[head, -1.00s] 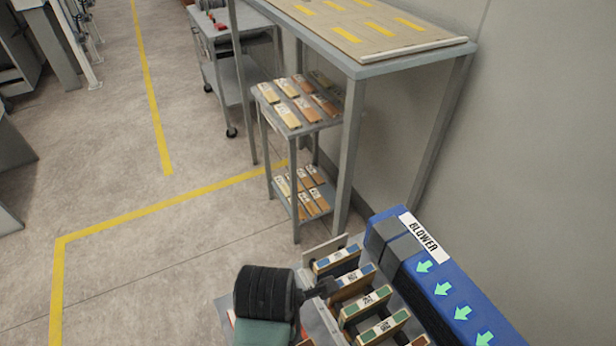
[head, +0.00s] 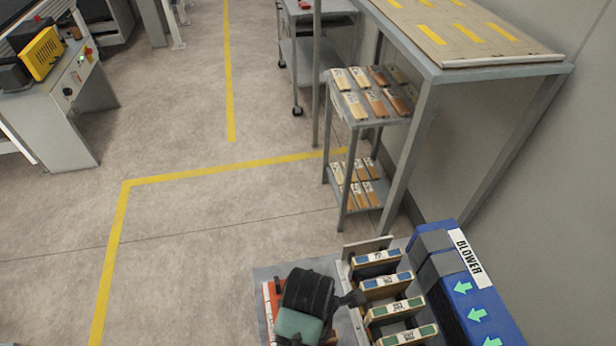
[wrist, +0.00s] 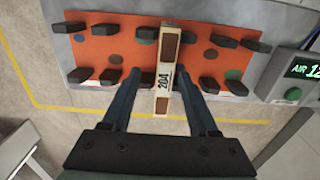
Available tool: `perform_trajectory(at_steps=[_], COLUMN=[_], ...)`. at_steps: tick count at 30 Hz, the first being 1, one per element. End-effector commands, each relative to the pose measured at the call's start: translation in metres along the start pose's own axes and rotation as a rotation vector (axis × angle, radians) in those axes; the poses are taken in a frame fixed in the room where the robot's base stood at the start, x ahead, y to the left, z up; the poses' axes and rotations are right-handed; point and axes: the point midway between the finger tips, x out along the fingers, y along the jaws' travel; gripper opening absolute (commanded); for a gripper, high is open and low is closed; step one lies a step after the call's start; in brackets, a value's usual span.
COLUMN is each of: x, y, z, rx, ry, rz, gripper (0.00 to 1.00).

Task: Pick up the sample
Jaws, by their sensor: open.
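A narrow pale sample (wrist: 164,72) with brown end panels and the label "204" shows in the wrist view, in front of an orange board (wrist: 93,48) with black pegs and coloured dots. My gripper (wrist: 158,92) is open, with one blue finger on each side of the sample. Gaps show between the sample and both fingers. In the head view my dark wrist (head: 308,292) covers most of the orange board (head: 268,312) and hides this sample.
Several labelled blocks (head: 395,308) stand in a rack right of my wrist, close to the blue blower (head: 465,290). In the wrist view an air display (wrist: 295,75) sits at the right. A shelf with more samples (head: 372,92) stands behind.

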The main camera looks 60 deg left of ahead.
Motion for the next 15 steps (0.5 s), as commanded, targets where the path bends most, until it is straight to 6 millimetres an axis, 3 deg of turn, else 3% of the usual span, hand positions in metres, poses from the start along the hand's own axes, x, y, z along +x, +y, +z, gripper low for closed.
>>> perform_trajectory(at_steps=[9, 15], x=[0.039, 0.05], y=[-0.007, -0.006], z=[-0.003, -0.003], rx=[0.0, 0.0], ry=[0.003, 0.001], rz=[-0.004, -0.001], gripper=[0.6, 0.6])
